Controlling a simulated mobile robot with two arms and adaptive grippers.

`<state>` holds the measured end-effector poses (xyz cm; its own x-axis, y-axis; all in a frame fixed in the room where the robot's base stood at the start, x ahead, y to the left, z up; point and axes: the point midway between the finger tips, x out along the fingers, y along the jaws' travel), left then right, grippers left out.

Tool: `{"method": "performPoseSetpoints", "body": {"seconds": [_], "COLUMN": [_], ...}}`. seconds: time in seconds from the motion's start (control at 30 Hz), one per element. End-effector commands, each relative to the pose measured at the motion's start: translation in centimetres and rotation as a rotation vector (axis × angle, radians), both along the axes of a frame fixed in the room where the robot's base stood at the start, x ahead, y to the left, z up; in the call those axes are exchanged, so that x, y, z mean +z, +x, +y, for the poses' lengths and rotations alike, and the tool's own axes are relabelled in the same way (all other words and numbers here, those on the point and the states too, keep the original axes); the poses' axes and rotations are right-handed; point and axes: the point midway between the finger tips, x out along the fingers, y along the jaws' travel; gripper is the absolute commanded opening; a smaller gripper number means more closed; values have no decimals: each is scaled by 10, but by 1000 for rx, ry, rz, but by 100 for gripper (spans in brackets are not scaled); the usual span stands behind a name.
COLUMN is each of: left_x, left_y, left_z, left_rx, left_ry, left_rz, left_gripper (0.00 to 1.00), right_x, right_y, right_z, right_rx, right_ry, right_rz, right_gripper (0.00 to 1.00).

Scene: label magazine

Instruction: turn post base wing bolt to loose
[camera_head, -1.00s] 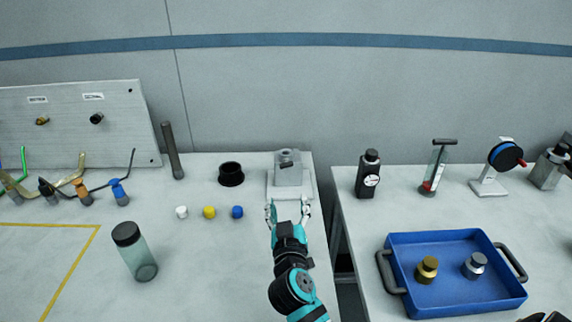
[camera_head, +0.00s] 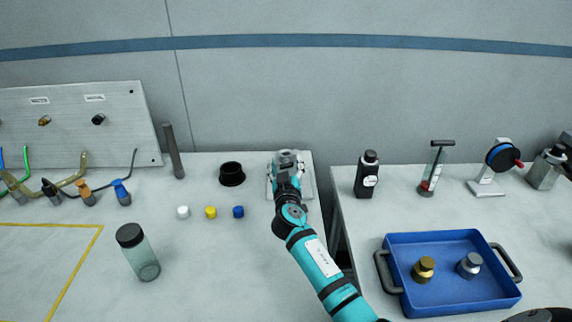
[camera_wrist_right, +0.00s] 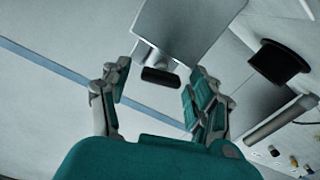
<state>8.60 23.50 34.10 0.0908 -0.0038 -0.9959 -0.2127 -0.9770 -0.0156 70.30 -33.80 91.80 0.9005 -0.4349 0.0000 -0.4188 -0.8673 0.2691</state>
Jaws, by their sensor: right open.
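The grey post base (camera_head: 309,182) stands near the back right corner of the left table. My right gripper (camera_head: 288,168) is at its front and hides much of the block. In the right wrist view, the post base (camera_wrist_right: 190,25) is a grey block at the top. The dark bar-shaped wing bolt (camera_wrist_right: 160,77) sticks out of its face. My right gripper (camera_wrist_right: 159,72) is open, with one finger on each side of the wing bolt and a visible gap to both. The bolt is hidden in the head view.
A black cup (camera_head: 232,174) stands left of the post base, with white, yellow and blue caps (camera_head: 238,211) in front. A clear jar (camera_head: 139,254) is further left. A gap separates this table from the right one, which holds a blue tray (camera_head: 440,300).

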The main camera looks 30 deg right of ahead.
Motion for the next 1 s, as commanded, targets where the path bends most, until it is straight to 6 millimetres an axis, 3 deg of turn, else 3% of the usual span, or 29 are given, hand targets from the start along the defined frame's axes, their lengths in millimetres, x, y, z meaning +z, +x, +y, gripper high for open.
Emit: {"method": "performPoseSetpoints", "body": {"seconds": [0.33, 0.77, 1.0], "left_x": [0, 0, -1], "left_y": [0, 0, 0], "left_z": [0, 0, 0], "left_rx": [0, 0, 0], "left_ry": [0, 0, 0], "left_rz": [0, 0, 0], "left_gripper": [40, 40, 40], "right_x": [0, 0, -1], "right_y": [4, 4, 4], "right_z": [-2, -2, -2], "right_rx": [0, 0, 0], "right_ry": [0, 0, -14], "right_rz": [0, 1, 8], "right_gripper": [62, 7, 4]}}
